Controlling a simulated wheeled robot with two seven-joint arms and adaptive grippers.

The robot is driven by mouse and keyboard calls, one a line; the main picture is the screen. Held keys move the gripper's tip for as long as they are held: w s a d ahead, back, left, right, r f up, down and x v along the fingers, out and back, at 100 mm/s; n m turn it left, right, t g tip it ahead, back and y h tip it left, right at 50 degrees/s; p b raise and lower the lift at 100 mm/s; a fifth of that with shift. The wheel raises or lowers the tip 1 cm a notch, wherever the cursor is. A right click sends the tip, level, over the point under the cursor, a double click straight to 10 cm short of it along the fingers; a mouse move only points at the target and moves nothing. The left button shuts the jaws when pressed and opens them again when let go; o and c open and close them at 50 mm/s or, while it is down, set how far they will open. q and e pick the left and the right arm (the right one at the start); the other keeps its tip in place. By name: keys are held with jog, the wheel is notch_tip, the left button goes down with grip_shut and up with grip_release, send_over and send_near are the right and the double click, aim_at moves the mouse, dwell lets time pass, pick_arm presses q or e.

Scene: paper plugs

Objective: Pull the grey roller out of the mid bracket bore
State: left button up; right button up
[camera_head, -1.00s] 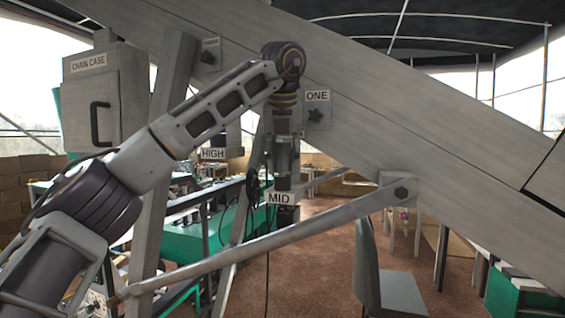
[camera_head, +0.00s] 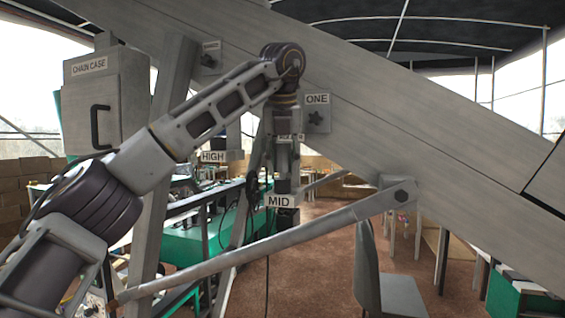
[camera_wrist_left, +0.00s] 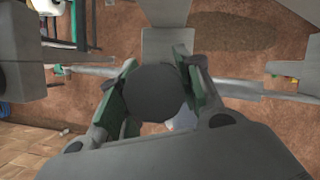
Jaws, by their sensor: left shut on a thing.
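The grey roller (camera_wrist_left: 150,92) shows end-on as a dark round disc in the left wrist view. My left gripper (camera_wrist_left: 155,95) is shut on it, with a green-edged finger on each side. In the head view my left gripper (camera_head: 284,170) points straight down above the bracket labelled MID (camera_head: 281,201). A dark piece of the roller (camera_head: 283,186) shows between the fingers and the label. How much of the roller sits in the bore is hidden. My right gripper is not in view.
A bracket labelled HIGH (camera_head: 213,157) hangs to the left. A large slanted beam (camera_head: 400,130) crosses behind my arm, with a plate labelled ONE (camera_head: 317,99). A slanted bar (camera_head: 300,232) runs close below the mid bracket. A chair (camera_head: 385,290) stands at lower right.

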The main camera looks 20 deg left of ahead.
aim_at(283, 145)
pick_arm(q)
jog(key=shift+r, duration=1.85)
dwell(0.6)
jog(key=shift+r, duration=1.25)
